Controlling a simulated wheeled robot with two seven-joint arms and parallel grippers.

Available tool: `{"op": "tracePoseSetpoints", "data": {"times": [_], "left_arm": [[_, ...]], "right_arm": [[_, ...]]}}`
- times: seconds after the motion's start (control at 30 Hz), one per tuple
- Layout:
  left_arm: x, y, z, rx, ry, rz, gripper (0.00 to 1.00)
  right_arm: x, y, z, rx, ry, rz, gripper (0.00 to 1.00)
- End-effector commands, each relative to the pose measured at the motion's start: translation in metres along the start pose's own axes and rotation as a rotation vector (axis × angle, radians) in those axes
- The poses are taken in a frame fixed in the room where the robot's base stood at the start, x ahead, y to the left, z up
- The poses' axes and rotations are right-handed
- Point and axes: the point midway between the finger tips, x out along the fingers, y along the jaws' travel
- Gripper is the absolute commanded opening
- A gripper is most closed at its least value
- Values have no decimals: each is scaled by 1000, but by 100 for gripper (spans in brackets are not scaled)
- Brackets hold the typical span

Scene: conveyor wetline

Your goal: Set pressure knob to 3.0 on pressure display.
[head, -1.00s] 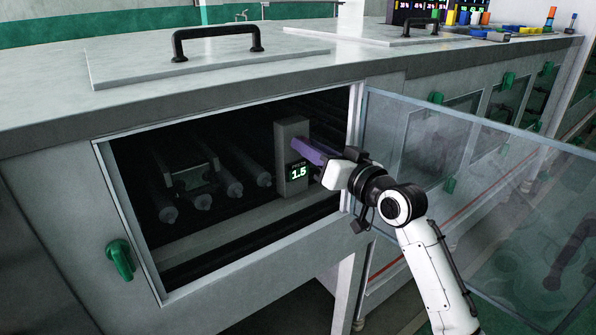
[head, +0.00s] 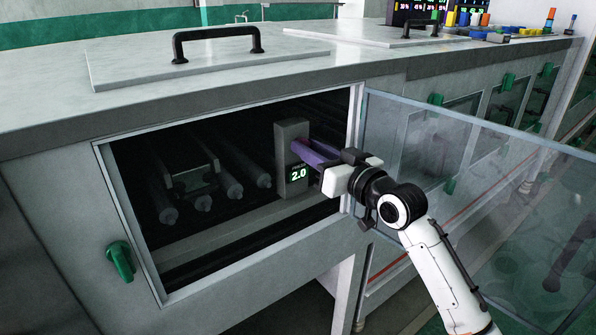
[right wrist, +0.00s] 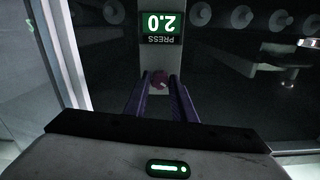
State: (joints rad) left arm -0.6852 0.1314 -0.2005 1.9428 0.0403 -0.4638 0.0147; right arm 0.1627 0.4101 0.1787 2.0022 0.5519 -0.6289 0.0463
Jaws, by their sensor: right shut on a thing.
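The pressure display (head: 298,174) is on a grey box inside the open machine bay and reads 2.0. It shows upside down in the right wrist view (right wrist: 162,25) with the word PRESS. The pressure knob (right wrist: 159,80) is a small dark red knob on the same box, between my finger ends in the right wrist view. My right gripper (head: 308,150), with purple fingers, reaches into the bay from the right and is shut on the knob. In the head view the fingers mostly hide the knob. My left gripper is not in view.
A clear door (head: 470,190) stands swung open to the right, behind my right arm. The bay's metal frame (head: 128,225) surrounds the opening. Several rollers (head: 232,188) lie left of the box. A green latch (head: 120,261) sits on the left of the front panel.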

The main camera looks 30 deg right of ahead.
Motion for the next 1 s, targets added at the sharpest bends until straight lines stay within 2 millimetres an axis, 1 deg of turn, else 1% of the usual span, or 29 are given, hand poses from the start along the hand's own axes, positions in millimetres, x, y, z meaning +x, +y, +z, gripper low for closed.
{"op": "tracePoseSetpoints", "data": {"times": [0.13,0.23,0.57,0.87,1.0], "left_arm": [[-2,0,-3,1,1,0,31],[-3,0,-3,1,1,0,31],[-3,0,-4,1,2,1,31],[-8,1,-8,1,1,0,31],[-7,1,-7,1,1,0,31]], "right_arm": [[0,0,0,-208,-4,-2,7],[0,0,0,-274,-2,-1,7],[0,0,0,-292,-1,-1,7],[0,0,0,-443,-3,-1,7],[0,0,1,-435,-2,0,7]]}}
